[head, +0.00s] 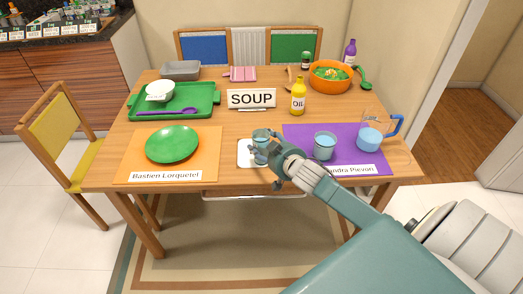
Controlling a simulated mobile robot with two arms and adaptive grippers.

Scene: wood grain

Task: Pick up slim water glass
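A slim glass with blue water (260,147) stands near the front middle of the table, at a white mat. My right gripper (262,147) is at this glass, its fingers around the upper part. The gripper hides part of the glass. I cannot tell whether the fingers are closed on it or whether the glass is lifted. A wider glass of blue water (325,147) stands to the right on the purple placemat (297,132). My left gripper is not in view.
A measuring jug (370,138) stands at the right, with a name card (352,170) in front. A SOUP sign (251,99) and a yellow oil bottle (298,97) stand behind the gripper. A green plate (172,145) lies left on an orange placemat (135,165).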

